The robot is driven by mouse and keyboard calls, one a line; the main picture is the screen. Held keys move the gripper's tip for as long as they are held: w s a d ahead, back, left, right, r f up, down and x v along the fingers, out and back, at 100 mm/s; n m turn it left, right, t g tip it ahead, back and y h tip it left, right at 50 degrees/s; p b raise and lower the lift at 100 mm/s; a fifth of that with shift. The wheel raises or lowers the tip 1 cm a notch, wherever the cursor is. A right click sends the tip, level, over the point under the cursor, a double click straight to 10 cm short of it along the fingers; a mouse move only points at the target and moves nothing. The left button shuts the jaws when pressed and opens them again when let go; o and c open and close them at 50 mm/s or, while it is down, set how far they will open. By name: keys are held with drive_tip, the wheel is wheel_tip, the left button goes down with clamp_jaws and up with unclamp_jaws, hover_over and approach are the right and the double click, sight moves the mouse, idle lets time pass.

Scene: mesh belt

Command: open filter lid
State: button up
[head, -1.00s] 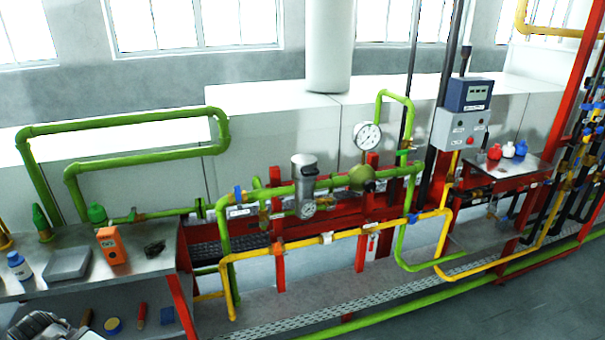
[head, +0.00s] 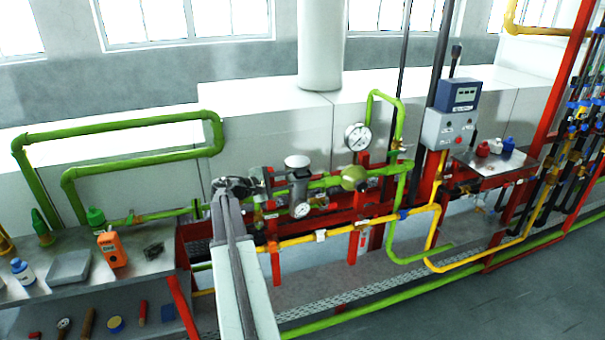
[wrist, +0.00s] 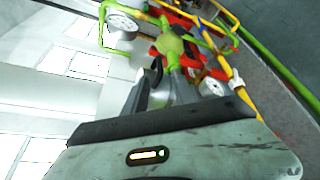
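The filter (head: 298,188) is an upright grey cylinder on the green pipe, with a small dial gauge on its front. Its pale lid (head: 297,161) sits on top and looks closed. My gripper (head: 264,183) is just left of the filter in the head view, near lid height and apparently apart from it. In the wrist view the fingers of my gripper (wrist: 165,82) are spread with a gap between them, and nothing is held.
A green ball-shaped body (head: 354,178) and a larger gauge (head: 357,137) stand right of the filter. A yellow pipe (head: 340,231) runs below. An orange device (head: 112,249) is on the left bench (head: 75,290). Open floor lies at the lower right.

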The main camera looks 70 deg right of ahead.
sight(302, 178)
drive_tip(key=b+x, duration=0.1)
drive_tip(key=x, duration=0.7)
drive_tip(key=shift+a+b, duration=0.1)
drive_tip(key=shift+b, duration=0.3)
drive_tip(key=shift+r, duration=0.1)
clamp_jaws()
drive_tip(key=shift+a, duration=0.1)
drive_tip(key=shift+s, duration=0.1)
idle(0.6)
drive_tip(key=shift+w+r+p, duration=0.15)
drive_tip(key=shift+w+p, duration=0.05)
drive_tip(key=shift+p, duration=0.2)
